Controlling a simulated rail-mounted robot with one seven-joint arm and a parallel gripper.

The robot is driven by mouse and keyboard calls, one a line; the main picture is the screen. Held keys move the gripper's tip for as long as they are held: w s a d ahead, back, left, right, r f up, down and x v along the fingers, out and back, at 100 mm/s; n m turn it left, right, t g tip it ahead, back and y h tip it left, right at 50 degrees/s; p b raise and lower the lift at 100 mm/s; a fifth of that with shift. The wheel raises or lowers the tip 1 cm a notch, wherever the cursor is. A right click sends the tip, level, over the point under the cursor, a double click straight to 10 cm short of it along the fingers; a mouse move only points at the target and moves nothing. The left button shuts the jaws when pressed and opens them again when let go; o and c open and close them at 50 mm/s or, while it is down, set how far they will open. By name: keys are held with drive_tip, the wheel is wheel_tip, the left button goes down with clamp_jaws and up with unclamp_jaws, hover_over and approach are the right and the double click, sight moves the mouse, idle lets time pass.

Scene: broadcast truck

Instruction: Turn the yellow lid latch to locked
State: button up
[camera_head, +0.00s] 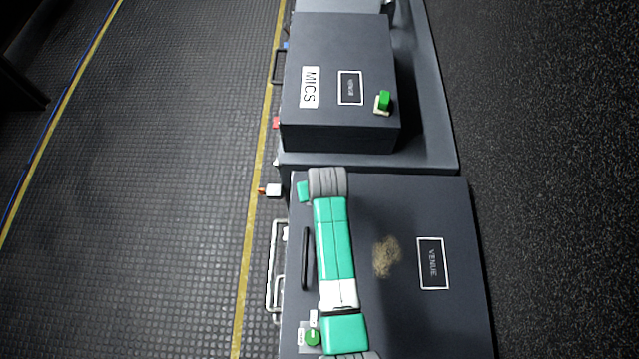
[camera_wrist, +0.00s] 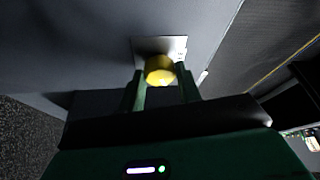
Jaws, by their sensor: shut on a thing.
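The yellow lid latch (camera_wrist: 160,70) shows in the wrist view as a rounded yellow knob in front of a bright metal plate (camera_wrist: 172,44) on a dark grey case face. My gripper (camera_wrist: 161,77) has one green finger on each side of the knob and is shut on it. The fingers hide part of the knob's sides. I cannot read the latch's turn position from this view. In the head view my green and white arm lies over the near dark case (camera_head: 400,320), and I cannot make out the yellow latch or my fingertips there.
A MICS case (camera_head: 340,60) with a green latch (camera_head: 384,100) stands beyond the near case. A green knob (camera_head: 313,338) sits on the near case's lid, close to my arm. A handle (camera_head: 305,258) is beside my arm. The ribbed floor (camera_head: 150,180) at left is clear.

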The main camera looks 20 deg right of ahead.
drive_tip(key=shift+a+m+g+h+p, duration=0.15)
drive_tip(key=shift+m+h+p, duration=0.2)
drive_tip(key=shift+m, duration=0.75)
drive_tip(key=shift+m+g+h+p, duration=0.2)
drive_tip(key=shift+m+h, duration=0.25)
drive_tip(key=shift+m, duration=0.65)
drive_tip(key=o, duration=1)
drive_tip(key=shift+r, duration=0.1)
drive_tip(key=p+v, duration=0.2)
drive_tip(key=v, duration=0.5)
drive_tip(key=shift+r, duration=0.25)
drive_tip(key=shift+a, duration=0.15)
